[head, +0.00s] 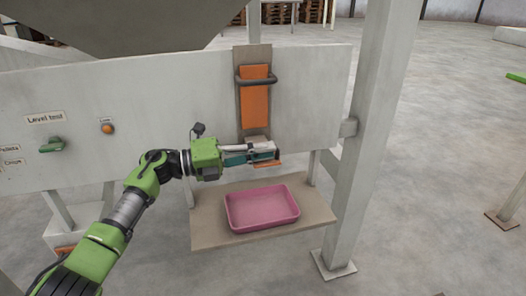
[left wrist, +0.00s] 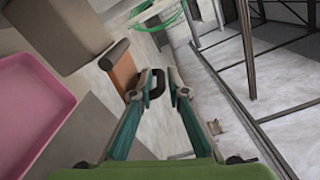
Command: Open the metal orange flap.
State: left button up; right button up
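A small orange flap (head: 268,163) shows below the chute mouth, partly hidden behind my left gripper. In the left wrist view the orange flap (left wrist: 123,72) lies just left of the fingers, with a dark loop handle (left wrist: 156,82) at its edge. My left gripper (head: 273,150) comes in from the left in front of the chute. In the left wrist view its fingertips (left wrist: 158,94) are apart, one on each side of the dark handle; I cannot tell whether either touches it. A larger upright orange plate (head: 255,105) with a dark bar sits above. My right gripper is not in view.
A pink tray (head: 232,222) stands on the shelf (head: 205,235) below the gripper. The grey panel (head: 305,100) is behind it, with a green lever (head: 52,146) and orange button (head: 108,128) at left. A thick post (head: 362,150) stands at right.

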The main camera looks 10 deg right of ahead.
pick_arm(q)
jog(key=a, duration=1.2)
jog(key=shift+s, duration=0.2)
